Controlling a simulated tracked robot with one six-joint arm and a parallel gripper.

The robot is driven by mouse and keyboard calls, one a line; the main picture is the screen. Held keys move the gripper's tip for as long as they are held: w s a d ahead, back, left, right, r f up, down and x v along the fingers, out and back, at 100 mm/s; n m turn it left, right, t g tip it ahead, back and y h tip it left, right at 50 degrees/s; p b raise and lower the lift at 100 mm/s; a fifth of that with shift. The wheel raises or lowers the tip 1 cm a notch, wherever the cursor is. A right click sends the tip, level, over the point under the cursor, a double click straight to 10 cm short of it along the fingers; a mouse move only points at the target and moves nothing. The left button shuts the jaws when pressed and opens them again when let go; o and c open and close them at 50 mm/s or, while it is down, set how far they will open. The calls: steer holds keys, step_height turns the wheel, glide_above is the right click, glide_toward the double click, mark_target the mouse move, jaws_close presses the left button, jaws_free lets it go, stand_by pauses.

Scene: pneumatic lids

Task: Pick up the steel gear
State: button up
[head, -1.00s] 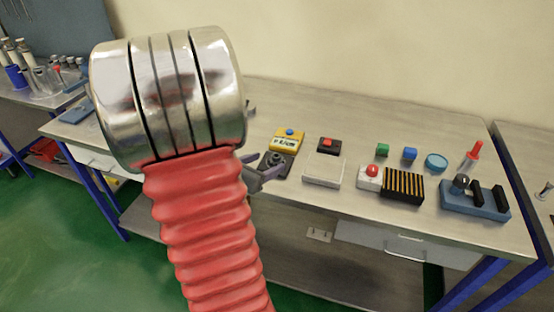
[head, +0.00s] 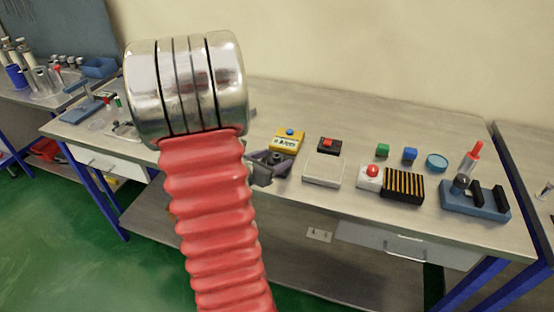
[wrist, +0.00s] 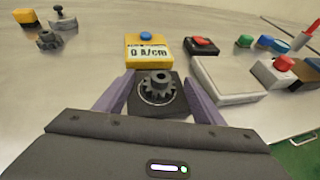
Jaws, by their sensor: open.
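A dark grey toothed gear (wrist: 157,86) with a raised hub sits on a black square plate (wrist: 149,107) in front of a yellow meter (wrist: 148,52). In the wrist view my gripper (wrist: 158,84) is open, with one purple finger on each side of the gear and plate. I cannot tell whether either finger touches the gear. In the head view my gripper (head: 270,161) is in front of the yellow meter (head: 287,140) and hides most of the plate and gear. A second, similar gear (wrist: 48,41) lies apart at the left in the wrist view.
A pale flat box (head: 323,171) is close to the right of my gripper. A black box with a red button (head: 329,145) is behind it. A white box with a red dome (head: 369,177) and a black-and-gold ribbed block (head: 402,186) are further right.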

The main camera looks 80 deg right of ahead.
mark_target(273, 162)
steer(key=shift+c, duration=0.3)
steer(key=c, duration=1.4)
steer(key=shift+r, duration=0.1)
steer(key=shift+r, duration=4.95)
